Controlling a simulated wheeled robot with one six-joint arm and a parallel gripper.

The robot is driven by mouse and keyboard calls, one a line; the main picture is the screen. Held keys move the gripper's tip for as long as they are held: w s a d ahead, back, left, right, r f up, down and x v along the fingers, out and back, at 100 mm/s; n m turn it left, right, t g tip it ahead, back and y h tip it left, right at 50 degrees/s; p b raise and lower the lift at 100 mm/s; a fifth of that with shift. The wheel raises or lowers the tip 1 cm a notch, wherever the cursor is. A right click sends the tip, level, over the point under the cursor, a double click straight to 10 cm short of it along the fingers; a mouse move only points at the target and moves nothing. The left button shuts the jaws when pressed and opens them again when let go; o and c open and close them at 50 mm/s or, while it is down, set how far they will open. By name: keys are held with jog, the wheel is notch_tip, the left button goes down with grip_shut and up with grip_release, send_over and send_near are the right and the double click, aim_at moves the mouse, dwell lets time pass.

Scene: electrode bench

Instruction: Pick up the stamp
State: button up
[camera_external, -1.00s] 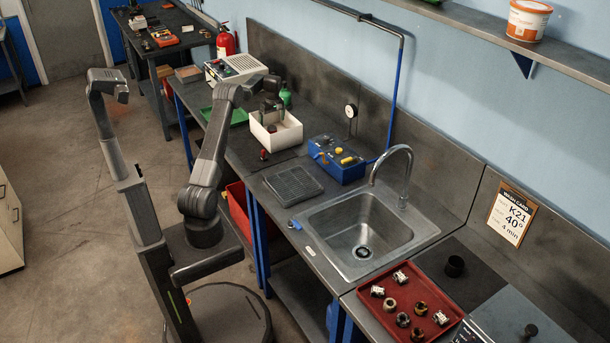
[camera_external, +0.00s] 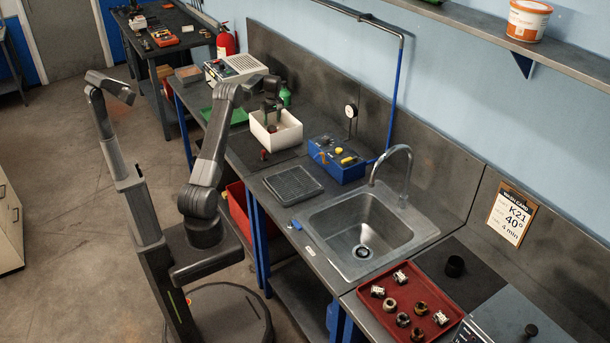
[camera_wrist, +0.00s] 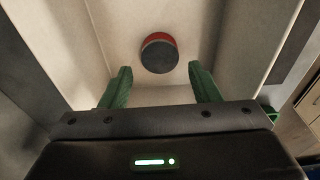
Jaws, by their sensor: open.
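My gripper (camera_external: 271,120) hangs over the white box (camera_external: 290,136) on the bench, its tips down inside the box opening. In the wrist view my gripper (camera_wrist: 159,80) shows two green fingers spread apart with nothing between them. Beyond the fingertips, on the pale box floor, is a round thing with a dark grey top and a red band (camera_wrist: 159,54). It looks like the stamp and sits roughly centred between the fingers, apart from both. The box walls and my gripper hide it in the external view.
Pale box walls (camera_wrist: 265,45) rise close on both sides of my gripper. A small dark red knob-like thing (camera_external: 264,154) stands on the mat before the box. A blue box (camera_external: 337,160), a green bottle (camera_external: 285,97) and a sink (camera_external: 365,240) are nearby.

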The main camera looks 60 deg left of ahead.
jog(key=shift+r, duration=0.1)
notch_tip(320, 180, up, 13)
jog(key=n+h+b, duration=0.1)
jog(key=n+b, duration=0.6)
jog(key=n, duration=1.1)
send_over(264, 155)
jog(key=a, duration=0.1)
jog(key=f, duration=1.2)
jog(key=shift+w+a+f+p, duration=0.1)
jog(key=shift+w+f+p, duration=0.1)
jog(key=shift+p, duration=0.1)
jog(key=shift+f+p, duration=0.3)
jog(key=shift+f, duration=2.85)
jog(key=c, duration=1.1)
